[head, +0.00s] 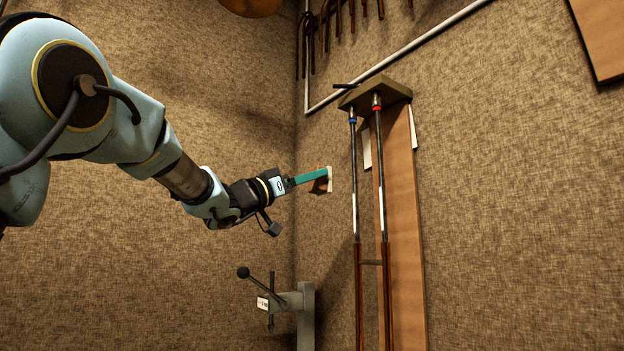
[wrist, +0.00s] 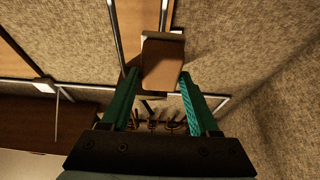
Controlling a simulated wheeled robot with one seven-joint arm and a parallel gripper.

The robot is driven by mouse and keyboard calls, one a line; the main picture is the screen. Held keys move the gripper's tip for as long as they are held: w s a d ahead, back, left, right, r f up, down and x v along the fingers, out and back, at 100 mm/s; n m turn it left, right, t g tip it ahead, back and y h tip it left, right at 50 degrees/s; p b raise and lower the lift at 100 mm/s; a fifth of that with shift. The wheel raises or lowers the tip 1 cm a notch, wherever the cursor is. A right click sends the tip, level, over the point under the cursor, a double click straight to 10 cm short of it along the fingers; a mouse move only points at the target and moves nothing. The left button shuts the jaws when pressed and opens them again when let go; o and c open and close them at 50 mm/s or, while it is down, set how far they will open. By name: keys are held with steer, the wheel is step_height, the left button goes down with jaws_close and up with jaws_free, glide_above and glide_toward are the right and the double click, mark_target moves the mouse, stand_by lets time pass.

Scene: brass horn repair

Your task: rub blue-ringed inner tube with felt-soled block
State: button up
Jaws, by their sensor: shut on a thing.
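My gripper (head: 327,173) has green fingers shut on a small brown block with a pale felt sole (head: 329,181). In the wrist view the block (wrist: 162,66) sits between the fingertips, its pale sole edge facing away from me. The blue-ringed inner tube (head: 353,165) hangs upright at the left below a bracket (head: 376,94). The red-ringed tube (head: 379,165) runs beside it on the right. In the head view the block is left of the blue-ringed tube, with a visible gap. Two tubes also show in the wrist view, but their rings cannot be made out.
A tan board (head: 400,220) stands behind the tubes. A crossbar (head: 371,262) joins the darker lower tubes. A grey stand with a black-knobbed lever (head: 305,310) is below my gripper. A pale rail (head: 400,50) crosses the wall above.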

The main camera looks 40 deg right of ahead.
steer(key=shift+d, duration=0.15)
steer(key=d+p, duration=0.3)
steer(key=d, duration=0.4)
steer(key=shift+s, duration=0.25)
steer(key=shift+d+p, duration=0.45)
steer(key=shift+d, duration=0.5)
stand_by(0.9)
steer(key=shift+r, duration=0.2)
step_height(320, 180, up, 4)
steer(key=p, duration=0.3)
steer(key=shift+a+f, duration=0.1)
steer(key=shift+p, duration=0.4)
steer(key=shift+s+d+f+b, duration=0.1)
steer(key=shift+d+f+b, duration=0.05)
steer(key=shift+f+b, duration=0.8)
steer(key=shift+d+f+b, duration=0.1)
steer(key=shift+f+b, duration=0.45)
steer(key=shift+f, duration=0.65)
